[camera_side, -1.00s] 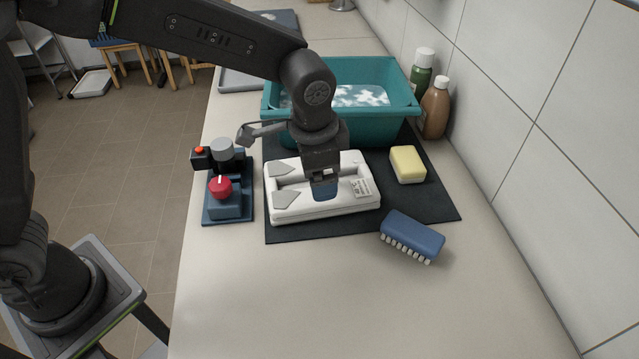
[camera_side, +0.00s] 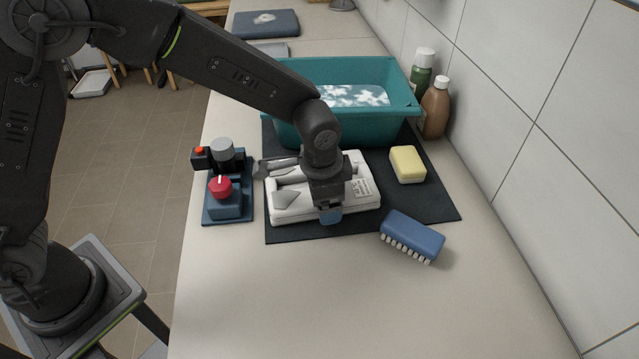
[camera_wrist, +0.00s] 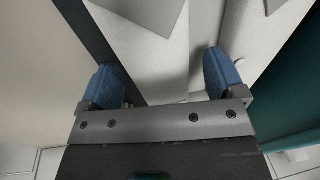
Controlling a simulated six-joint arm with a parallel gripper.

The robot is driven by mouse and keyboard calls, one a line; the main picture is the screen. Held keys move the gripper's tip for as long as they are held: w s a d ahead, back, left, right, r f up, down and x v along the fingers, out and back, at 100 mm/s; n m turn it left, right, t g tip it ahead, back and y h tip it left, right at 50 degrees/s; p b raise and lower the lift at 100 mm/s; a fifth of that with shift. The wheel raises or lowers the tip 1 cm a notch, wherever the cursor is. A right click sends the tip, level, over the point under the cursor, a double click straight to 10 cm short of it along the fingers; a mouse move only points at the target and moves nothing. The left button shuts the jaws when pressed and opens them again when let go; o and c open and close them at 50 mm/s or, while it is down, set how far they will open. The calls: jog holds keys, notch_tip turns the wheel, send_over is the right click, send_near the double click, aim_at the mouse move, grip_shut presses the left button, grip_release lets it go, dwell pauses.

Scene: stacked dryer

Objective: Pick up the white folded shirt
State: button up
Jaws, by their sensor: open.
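The white folded shirt (camera_side: 365,188) lies on the dark mat (camera_side: 290,232) in front of the teal tub. It looks like a thick, flat block with a collar-like piece and a printed label. My gripper (camera_side: 330,214) points down over its front edge and hides part of it. In the wrist view the white shirt (camera_wrist: 145,50) runs between the two blue fingertips of my gripper (camera_wrist: 162,85), which stand wide apart. I cannot tell whether the fingers touch the shirt. Nothing is held.
A teal tub (camera_side: 300,75) with suds stands behind. A yellow sponge (camera_side: 407,164) and a blue brush (camera_side: 412,236) lie right. A control box with a red knob (camera_side: 220,187) stands left. Bottles (camera_side: 436,108) stand by the tiled wall. The front counter is clear.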

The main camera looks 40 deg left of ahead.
jog(key=shift+f, duration=0.25)
dwell(0.3)
jog(key=c, duration=1.1)
